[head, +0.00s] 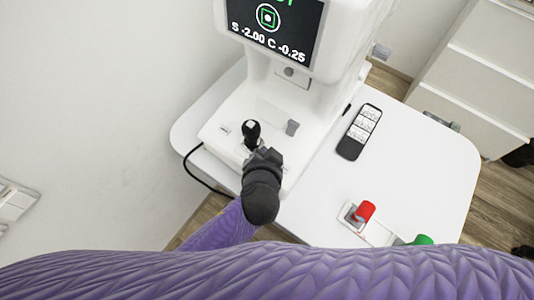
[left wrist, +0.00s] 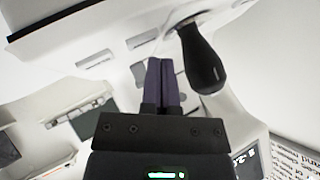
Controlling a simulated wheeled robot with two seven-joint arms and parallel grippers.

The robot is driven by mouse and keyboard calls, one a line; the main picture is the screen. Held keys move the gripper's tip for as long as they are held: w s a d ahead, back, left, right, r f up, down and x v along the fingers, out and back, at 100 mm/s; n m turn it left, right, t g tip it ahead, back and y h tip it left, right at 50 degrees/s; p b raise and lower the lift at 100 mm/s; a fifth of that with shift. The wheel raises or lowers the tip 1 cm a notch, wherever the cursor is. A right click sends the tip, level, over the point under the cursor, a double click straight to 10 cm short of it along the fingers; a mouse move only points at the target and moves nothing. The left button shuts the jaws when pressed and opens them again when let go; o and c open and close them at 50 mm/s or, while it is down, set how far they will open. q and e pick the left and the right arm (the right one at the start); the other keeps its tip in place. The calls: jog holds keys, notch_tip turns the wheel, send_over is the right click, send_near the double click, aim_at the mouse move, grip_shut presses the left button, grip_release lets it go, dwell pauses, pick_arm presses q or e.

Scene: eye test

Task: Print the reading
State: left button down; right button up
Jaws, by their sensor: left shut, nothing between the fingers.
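The white eye-test machine (head: 285,88) stands on a white table. My left gripper (head: 262,157) is just in front of the joystick, over the base. In the left wrist view its purple fingers (left wrist: 165,80) are together and empty, beside the joystick (left wrist: 203,62). I cannot tell whether they touch anything. My right gripper is not in view.
A black remote-like panel (head: 360,132) with white labels lies right of the machine. A red-topped piece (head: 363,212) and a green one (head: 421,240) are near the front edge. A black cable (head: 190,166) hangs at left. The table's right side (head: 425,165) is clear.

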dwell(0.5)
pick_arm(q)
jog(key=shift+f, duration=0.45)
jog(key=shift+f+b, duration=0.3)
jog(key=shift+b, duration=0.1)
dwell(0.3)
jog(key=shift+r+p, duration=0.75)
jog(key=shift+p, duration=0.15)
jog(key=r+p, duration=0.1)
jog(key=p, duration=0.1)
jog(key=r+p, duration=0.1)
jog(key=r, duration=0.1)
jog(key=r+p, duration=0.2)
jog(key=shift+s+a+r+p, duration=0.1)
jog(key=shift+s+a+p, duration=0.1)
jog(key=shift+s+p, duration=0.1)
